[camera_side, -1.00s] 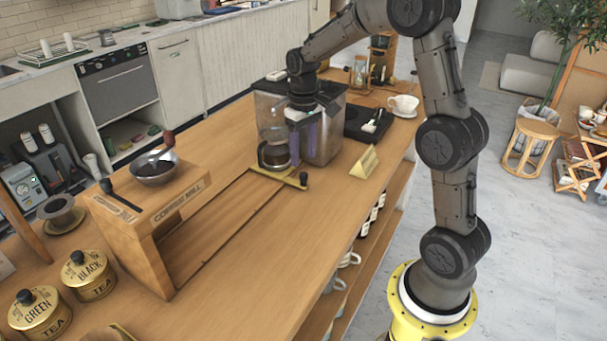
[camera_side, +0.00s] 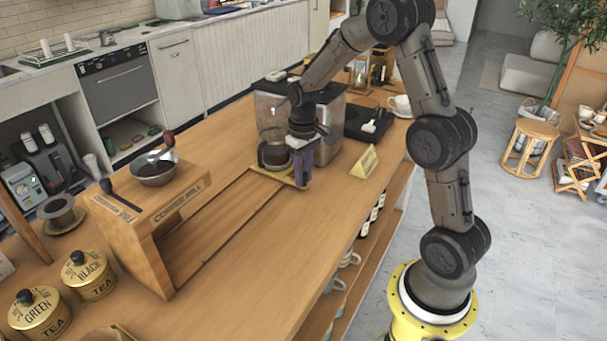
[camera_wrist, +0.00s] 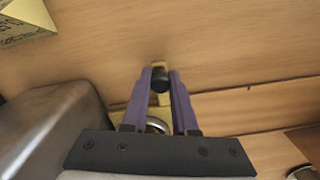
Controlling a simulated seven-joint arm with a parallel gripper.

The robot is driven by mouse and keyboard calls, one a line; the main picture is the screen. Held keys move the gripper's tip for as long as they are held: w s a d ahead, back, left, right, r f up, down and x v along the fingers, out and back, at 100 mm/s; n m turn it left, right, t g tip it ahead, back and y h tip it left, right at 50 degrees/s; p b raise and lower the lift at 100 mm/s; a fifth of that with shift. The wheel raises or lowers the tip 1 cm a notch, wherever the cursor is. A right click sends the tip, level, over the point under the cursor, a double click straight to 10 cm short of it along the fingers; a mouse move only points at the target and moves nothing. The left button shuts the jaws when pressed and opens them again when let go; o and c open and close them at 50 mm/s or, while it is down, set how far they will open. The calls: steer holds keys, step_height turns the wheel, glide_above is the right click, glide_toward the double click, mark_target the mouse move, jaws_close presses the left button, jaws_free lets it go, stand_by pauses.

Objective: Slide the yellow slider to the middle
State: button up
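The yellow slider (camera_side: 266,173) lies at the far end of the grooved track on the wooden counter. A glass coffee carafe (camera_side: 272,155) stands on it, beside the coffee machine. The slider's black knob (camera_wrist: 159,84) shows between my gripper's two purple fingers in the wrist view (camera_wrist: 160,76). In the side view my gripper (camera_side: 303,184) points down at the slider's right end and hides the knob. The fingers sit very close on both sides of the knob. I cannot tell whether they press on it.
The coffee machine (camera_side: 328,145) stands just behind the carafe. A yellow folded sign (camera_side: 365,162) stands to the right. The wooden coffee mill (camera_side: 152,225) stands at the near end of the track. The track between is clear.

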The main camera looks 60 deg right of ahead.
jaws_close()
stand_by(1.0)
